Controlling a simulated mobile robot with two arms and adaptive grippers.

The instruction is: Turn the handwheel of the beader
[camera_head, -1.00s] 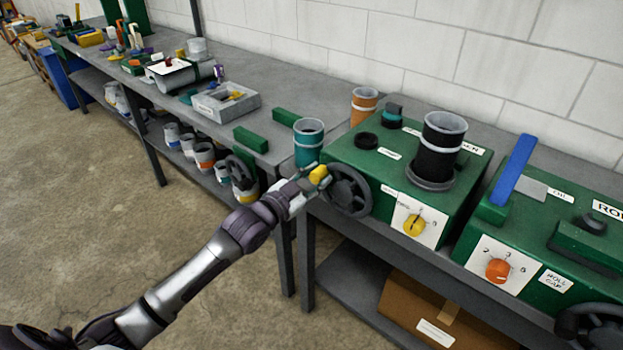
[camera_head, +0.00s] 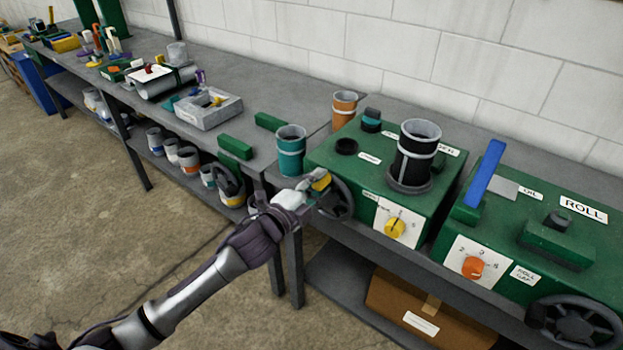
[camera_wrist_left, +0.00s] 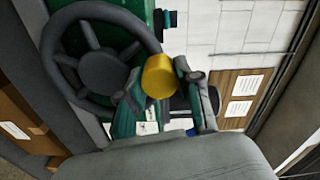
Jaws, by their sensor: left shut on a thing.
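The beader (camera_head: 345,175) is a green box with a black roller on top and a yellow dial (camera_head: 395,228) on its front. Its dark grey handwheel (camera_head: 340,204) is on the left side. My left gripper (camera_head: 312,185) is shut on the wheel's yellow knob (camera_head: 321,182), near the top of the rim. My right gripper is not in view.
A second green machine (camera_head: 560,270) labelled ROLL, with its own handwheel (camera_head: 575,325), stands at right. A teal can (camera_head: 290,150) is close behind my left gripper. A cardboard box (camera_head: 405,308) lies on the shelf below. The floor at left is clear.

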